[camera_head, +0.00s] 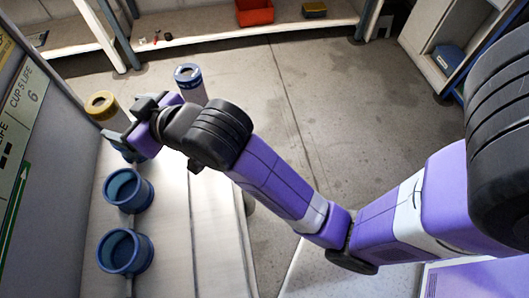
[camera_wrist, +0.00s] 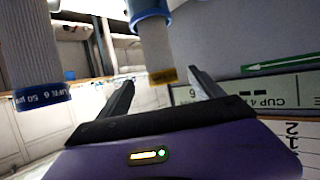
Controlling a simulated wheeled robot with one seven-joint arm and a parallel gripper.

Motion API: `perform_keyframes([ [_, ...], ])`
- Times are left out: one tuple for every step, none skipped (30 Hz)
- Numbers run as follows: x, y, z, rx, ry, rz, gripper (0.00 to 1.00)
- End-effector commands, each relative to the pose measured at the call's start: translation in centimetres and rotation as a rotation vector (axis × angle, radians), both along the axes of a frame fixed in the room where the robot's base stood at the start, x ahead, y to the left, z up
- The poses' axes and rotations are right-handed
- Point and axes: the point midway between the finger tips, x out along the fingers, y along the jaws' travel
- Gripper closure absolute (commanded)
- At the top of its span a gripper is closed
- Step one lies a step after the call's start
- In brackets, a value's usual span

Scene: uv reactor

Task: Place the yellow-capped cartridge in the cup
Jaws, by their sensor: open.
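The yellow-capped cartridge (camera_head: 101,103) has a grey body and stands at the far left of the bench in the head view. In the inverted wrist view its yellow band (camera_wrist: 163,76) shows between and beyond my open fingers, with no visible contact. A blue ring surrounds its other end there, apparently the rim of a cup (camera_wrist: 148,10). In the head view, a cup (camera_head: 127,155) mostly hidden by my gripper lies in line with it. My gripper (camera_head: 128,121) is open and empty, right beside the cartridge. Two empty blue cups (camera_head: 148,191) (camera_head: 149,251) stand nearer on the bench.
A blue-capped cartridge (camera_head: 188,78) stands to the right of my gripper; it shows at left in the wrist view (camera_wrist: 40,97). A panel with cup labels (camera_head: 32,98) borders the bench on the left. The bench's right side (camera_head: 215,235) is bare.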

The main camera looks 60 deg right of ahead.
Motion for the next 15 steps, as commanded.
perform_keyframes([
  [-0.4, 0.0, -0.7, -0.002, 0.005, 0.001, 0.24],
  [-0.8, 0.0, -1.1, -0.002, 0.005, 0.002, 0.24],
  [-1.3, 0.0, -1.9, -0.004, 0.005, 0.005, 0.24],
  [-1.9, 0.0, -2.5, -0.006, 0.004, 0.007, 0.24],
  [-2.5, 0.0, -3.2, -0.007, 0.003, 0.008, 0.24],
  [-3.5, 0.0, -4.2, -0.009, 0.0, 0.012, 0.24],
  [-4.3, 0.0, -4.9, -0.01, -0.003, 0.015, 0.24],
  [-5.1, 0.0, -5.6, -0.011, -0.006, 0.018, 0.24],
  [-6.3, 0.0, -6.5, -0.012, -0.009, 0.021, 0.24],
  [-7.2, 0.0, -7.1, -0.013, -0.013, 0.025, 0.24],
  [-8.1, 0.1, -7.7, -0.014, -0.017, 0.027, 0.24],
  [-9.4, 0.1, -8.4, -0.015, -0.021, 0.029, 0.24],
  [-10.3, 0.1, -8.9, -0.016, -0.025, 0.032, 0.24],
  [-11.3, 0.1, -9.3, -0.016, -0.028, 0.034, 0.24],
  [-12.7, 0.1, -9.9, -0.016, -0.033, 0.037, 0.24],
])
